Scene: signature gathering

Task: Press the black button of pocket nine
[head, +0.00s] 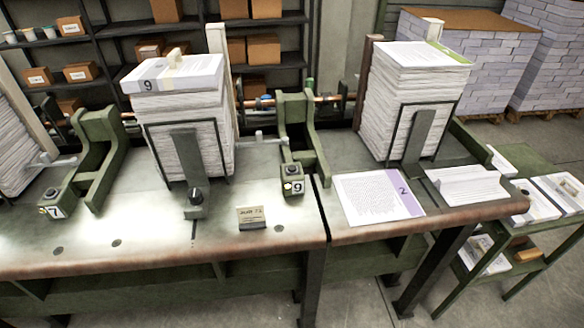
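The button box of pocket nine (293,184) stands near the front of the bench, right of centre. It has a dark button (293,172) on top, a white plate reading 9 (298,188) and a small pale yellow spot beside the plate. The button looks uncovered; how far it is pressed in is too small to tell. Behind it is a green metal bracket (306,135). To its left, a tall paper stack (190,125) carries a top sheet marked 9 (172,75). Neither of my grippers is in view.
Another button box (51,204) reads 7 at left. A dark knob (195,196) and a small sign (251,217) stand on the bench. A sheet marked 2 (379,197) and a tall stack (415,100) are at right. The bench front (130,225) is mostly clear.

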